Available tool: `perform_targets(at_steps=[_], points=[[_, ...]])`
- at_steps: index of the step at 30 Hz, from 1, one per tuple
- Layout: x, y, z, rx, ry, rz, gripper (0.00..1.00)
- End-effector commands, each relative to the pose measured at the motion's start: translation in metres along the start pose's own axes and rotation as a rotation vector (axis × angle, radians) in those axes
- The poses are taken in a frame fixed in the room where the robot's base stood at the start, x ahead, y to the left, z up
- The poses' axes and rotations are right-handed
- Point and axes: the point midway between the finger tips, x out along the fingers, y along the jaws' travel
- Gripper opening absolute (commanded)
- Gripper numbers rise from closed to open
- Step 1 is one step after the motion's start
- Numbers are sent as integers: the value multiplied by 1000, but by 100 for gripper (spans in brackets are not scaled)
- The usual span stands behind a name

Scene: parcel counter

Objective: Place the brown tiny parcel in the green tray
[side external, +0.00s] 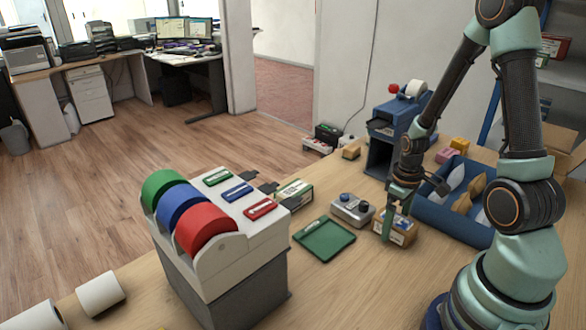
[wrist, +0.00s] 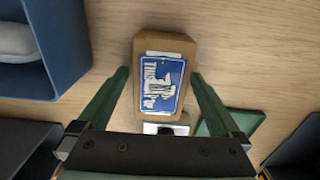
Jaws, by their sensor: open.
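A small brown parcel (side external: 405,232) with a label stands on the wooden counter under my gripper (side external: 390,228). In the wrist view the parcel (wrist: 146,48) shows a blue and white label on top and lies between the two green fingers of my gripper (wrist: 160,76). The fingers are open, one on each side, with a gap showing between each and the parcel. The green tray (side external: 324,240) lies flat and empty on the counter, left of the parcel in the side view. Part of the tray (wrist: 246,120) shows behind the right finger in the wrist view.
A grey box with knobs (side external: 352,209) stands between tray and parcel. A blue bin (side external: 462,225) holding several items is close on the parcel's right. A white dispenser with coloured rolls (side external: 225,235) stands left of the tray. A blue machine (side external: 382,150) is behind.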

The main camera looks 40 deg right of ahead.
Motion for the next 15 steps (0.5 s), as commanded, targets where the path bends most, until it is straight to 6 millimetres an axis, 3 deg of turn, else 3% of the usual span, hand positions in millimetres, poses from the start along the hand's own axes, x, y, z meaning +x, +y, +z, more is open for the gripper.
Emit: perform_targets(at_steps=[1,9,15], points=[[0,0,0,0,0,0,100],[0,0,0,0,0,0,0],[-1,0,0,0,1,0,0]])
